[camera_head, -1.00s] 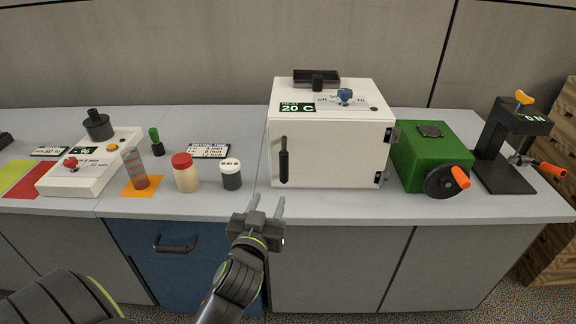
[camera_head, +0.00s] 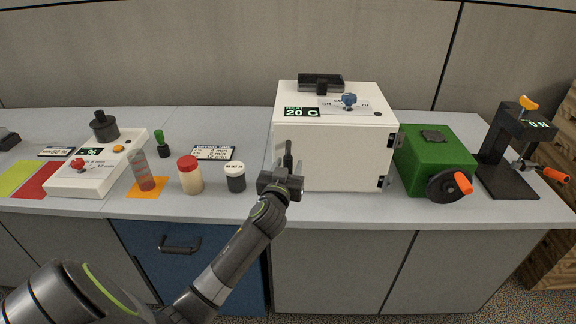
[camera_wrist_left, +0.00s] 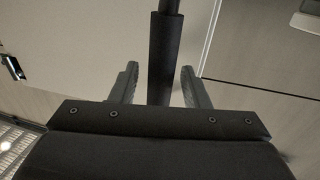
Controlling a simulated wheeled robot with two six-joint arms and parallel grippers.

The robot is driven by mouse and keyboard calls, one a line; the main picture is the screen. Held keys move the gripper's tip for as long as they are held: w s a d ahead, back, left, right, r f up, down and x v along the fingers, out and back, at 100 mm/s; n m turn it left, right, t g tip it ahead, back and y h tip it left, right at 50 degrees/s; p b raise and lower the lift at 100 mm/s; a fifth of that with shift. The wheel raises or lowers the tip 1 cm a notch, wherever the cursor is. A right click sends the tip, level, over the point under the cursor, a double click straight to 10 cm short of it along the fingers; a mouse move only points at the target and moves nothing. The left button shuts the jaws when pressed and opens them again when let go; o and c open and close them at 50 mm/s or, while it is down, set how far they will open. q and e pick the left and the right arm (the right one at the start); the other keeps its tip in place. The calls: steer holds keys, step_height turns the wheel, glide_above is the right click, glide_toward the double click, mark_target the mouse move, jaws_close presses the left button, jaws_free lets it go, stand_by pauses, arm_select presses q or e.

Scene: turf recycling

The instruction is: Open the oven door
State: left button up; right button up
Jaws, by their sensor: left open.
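The white oven (camera_head: 335,160) stands on the bench right of centre, its door shut, with hinges on the right edge of its front. Its black vertical handle (camera_head: 288,155) is on the left of the door and is partly covered by my gripper. My left gripper (camera_head: 291,158) is open at the handle. In the left wrist view the handle (camera_wrist_left: 163,60) stands between the two spread fingers (camera_wrist_left: 160,85), with a gap on each side. My right gripper is not in view.
Right of the oven stand a green box (camera_head: 436,160) with an orange-handled crank and a black press (camera_head: 510,150). To the left are a white-lidded jar (camera_head: 235,178), a red-lidded jar (camera_head: 190,175) and a white device (camera_head: 95,170). A blue drawer (camera_head: 190,265) is below.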

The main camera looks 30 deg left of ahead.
arm_select(q)
steer(key=shift+w, duration=0.1)
jaws_close()
stand_by(0.3)
